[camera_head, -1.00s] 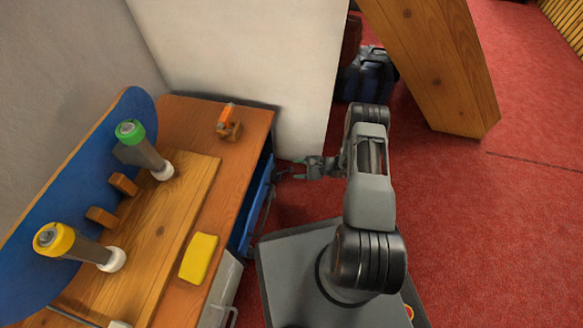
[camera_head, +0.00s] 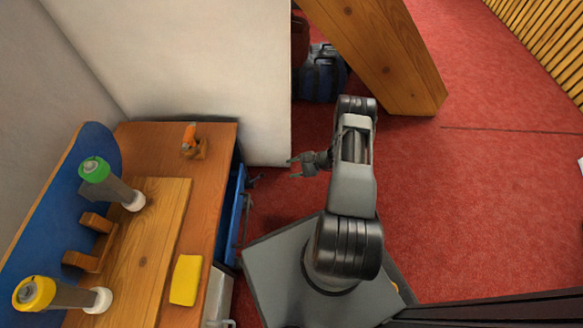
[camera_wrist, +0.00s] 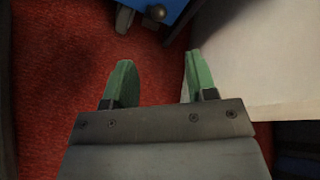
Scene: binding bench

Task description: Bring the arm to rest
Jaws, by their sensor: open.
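My gripper (camera_head: 296,167) is to the right of the wooden bench (camera_head: 215,165) in the head view, over the red floor and apart from the bench. My arm is folded above my base, with the gripper pointing left toward the bench side. In the wrist view my gripper (camera_wrist: 158,82) shows two green fingers spread apart with nothing between them. Red floor lies below and beyond the fingers.
A blue drawer front (camera_head: 231,215) faces my gripper. The bench holds a green-capped tool (camera_head: 112,184), a yellow-capped tool (camera_head: 62,295), a yellow block (camera_head: 186,280) and an orange-topped item (camera_head: 193,143). A white panel (camera_head: 220,70) and a wooden beam (camera_head: 385,55) stand behind. Red floor is open at right.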

